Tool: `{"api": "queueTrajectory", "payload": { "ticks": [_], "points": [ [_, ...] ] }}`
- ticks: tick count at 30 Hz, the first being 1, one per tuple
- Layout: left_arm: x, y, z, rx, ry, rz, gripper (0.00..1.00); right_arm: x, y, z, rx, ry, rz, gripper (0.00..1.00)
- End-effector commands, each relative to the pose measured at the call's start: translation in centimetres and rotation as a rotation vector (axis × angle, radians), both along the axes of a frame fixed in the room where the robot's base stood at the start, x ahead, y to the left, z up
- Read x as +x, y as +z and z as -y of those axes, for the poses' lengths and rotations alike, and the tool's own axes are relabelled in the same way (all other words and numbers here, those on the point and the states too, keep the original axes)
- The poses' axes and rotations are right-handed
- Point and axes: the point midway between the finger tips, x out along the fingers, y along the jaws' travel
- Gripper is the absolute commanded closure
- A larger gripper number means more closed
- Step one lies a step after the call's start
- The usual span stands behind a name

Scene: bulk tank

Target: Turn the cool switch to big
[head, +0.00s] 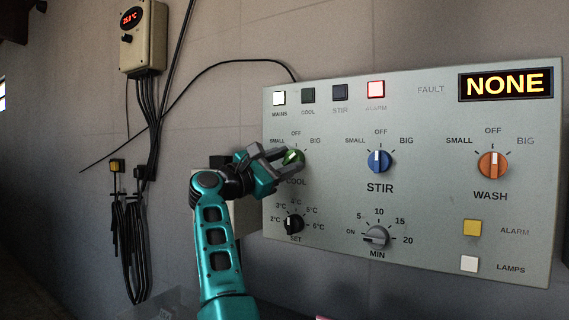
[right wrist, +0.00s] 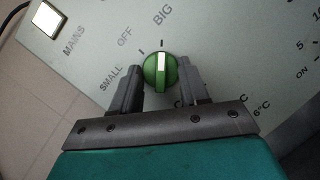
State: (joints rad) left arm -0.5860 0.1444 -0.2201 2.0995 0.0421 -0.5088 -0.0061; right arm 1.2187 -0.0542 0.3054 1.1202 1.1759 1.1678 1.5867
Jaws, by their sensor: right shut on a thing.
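The green cool knob (head: 293,158) sits on the grey control panel under the labels SMALL, OFF and BIG. My right gripper (head: 284,156) is shut on it, one finger on each side, partly hiding it in the head view. In the right wrist view the knob (right wrist: 160,73) is between the two fingers of the gripper (right wrist: 157,82). Its white pointer line is turned to the tick below BIG, away from the OFF tick. My left gripper is not in view.
The control panel (head: 335,205) also bears a blue stir knob (head: 379,161), an orange wash knob (head: 492,165), a black set knob (head: 293,224) and a grey timer knob (head: 376,237). The fault display (head: 505,83) reads NONE. A thermostat box (head: 144,45) with cables hangs on the left.

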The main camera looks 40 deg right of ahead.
Motion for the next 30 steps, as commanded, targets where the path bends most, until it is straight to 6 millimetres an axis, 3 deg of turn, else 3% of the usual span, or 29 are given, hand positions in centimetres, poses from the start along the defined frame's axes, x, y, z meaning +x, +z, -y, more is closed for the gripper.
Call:
{"api": "queueTrajectory", "payload": {
  "ticks": [3, 4, 12, 22, 30],
  "points": [
    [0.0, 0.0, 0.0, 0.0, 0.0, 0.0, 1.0, 0.0, -0.1, 0.0, 0.004, -0.002, 0.001, 0.86],
    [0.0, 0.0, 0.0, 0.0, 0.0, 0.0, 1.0, 0.0, -0.1, 0.0, 0.004, -0.002, 0.001, 0.55],
    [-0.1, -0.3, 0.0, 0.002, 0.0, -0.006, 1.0, 0.0, -0.1, 0.0, 0.001, 0.0, 0.0, 0.3],
    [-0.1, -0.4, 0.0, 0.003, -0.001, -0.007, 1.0, 0.0, -0.2, -0.7, 0.0, 0.001, -0.001, 0.3],
    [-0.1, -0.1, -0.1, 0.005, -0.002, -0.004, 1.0, 0.1, -1.5, -5.7, 0.001, 0.005, -0.001, 0.3]
  ]
}}
